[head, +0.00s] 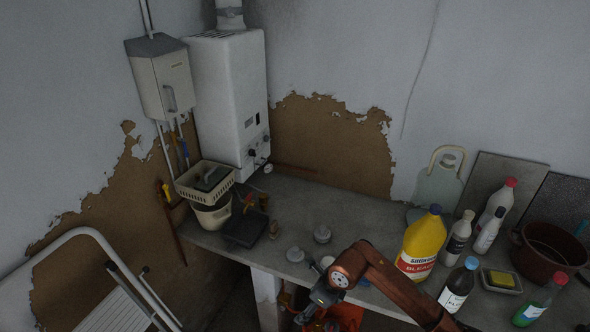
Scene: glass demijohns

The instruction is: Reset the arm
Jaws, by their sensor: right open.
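My right arm (385,278) comes in from the bottom right and reaches over the front edge of the counter. Its gripper (303,318) hangs low at the bottom middle, in front of the counter, and is open. I see nothing between its fingers, though that part is small and dark. My left gripper is not in the picture. A clear glass demijohn (437,186) with a pale handle stands at the back of the counter, right of the middle, apart from my arm.
The counter (330,208) has free room in its middle. A yellow bleach jug (421,243), several bottles and a brown pot (548,252) crowd its right side. A basket (205,182) sits on a bucket at the left. Orange-red things lie below the counter edge.

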